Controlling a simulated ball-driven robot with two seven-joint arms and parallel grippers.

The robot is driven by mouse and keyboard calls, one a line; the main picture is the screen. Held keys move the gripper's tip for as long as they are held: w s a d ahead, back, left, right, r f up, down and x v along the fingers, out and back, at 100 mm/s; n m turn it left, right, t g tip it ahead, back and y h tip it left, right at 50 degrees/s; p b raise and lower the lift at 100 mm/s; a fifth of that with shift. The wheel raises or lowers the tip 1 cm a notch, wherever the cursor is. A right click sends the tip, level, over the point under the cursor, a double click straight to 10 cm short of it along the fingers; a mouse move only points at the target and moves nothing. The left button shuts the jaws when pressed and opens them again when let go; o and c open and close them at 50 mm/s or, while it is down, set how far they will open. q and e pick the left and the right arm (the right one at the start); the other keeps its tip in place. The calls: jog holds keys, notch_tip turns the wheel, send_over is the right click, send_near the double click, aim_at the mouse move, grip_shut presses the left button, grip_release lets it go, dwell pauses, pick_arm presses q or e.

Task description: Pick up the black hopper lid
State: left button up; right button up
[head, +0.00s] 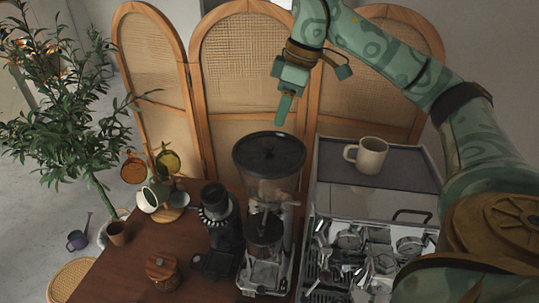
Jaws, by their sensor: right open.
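The black hopper lid (269,152) is a round dark disc lying flat on top of the clear hopper of the coffee grinder (264,232), in the middle of the head view. My right gripper (314,92) is open and empty above the lid, to its upper right, with one finger pointing down and the other set apart to the right. It appears clear of the lid. My left gripper is out of view.
A beige mug (368,156) stands on the espresso machine's top (410,172) right of the grinder. A smaller black grinder (219,216) and a wooden jar (162,270) stand on the table's left. A rattan screen (246,65) rises behind.

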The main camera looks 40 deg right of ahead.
aim_at(270, 146)
jog(key=x, duration=0.3)
jog(key=shift+w+d+f, duration=0.15)
jog(key=shift+w+f, duration=0.2)
jog(key=shift+f, duration=0.45)
jog(key=f, duration=0.1)
jog(key=a+f+p, duration=0.1)
jog(key=f, duration=0.1)
jog(key=shift+w+a+f, duration=0.2)
jog(key=shift+a+f, duration=0.05)
jog(key=shift+w+f, duration=0.2)
jog(key=shift+f, duration=0.35)
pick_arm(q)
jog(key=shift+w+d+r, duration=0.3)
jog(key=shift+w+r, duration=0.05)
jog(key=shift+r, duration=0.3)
pick_arm(e)
grip_shut()
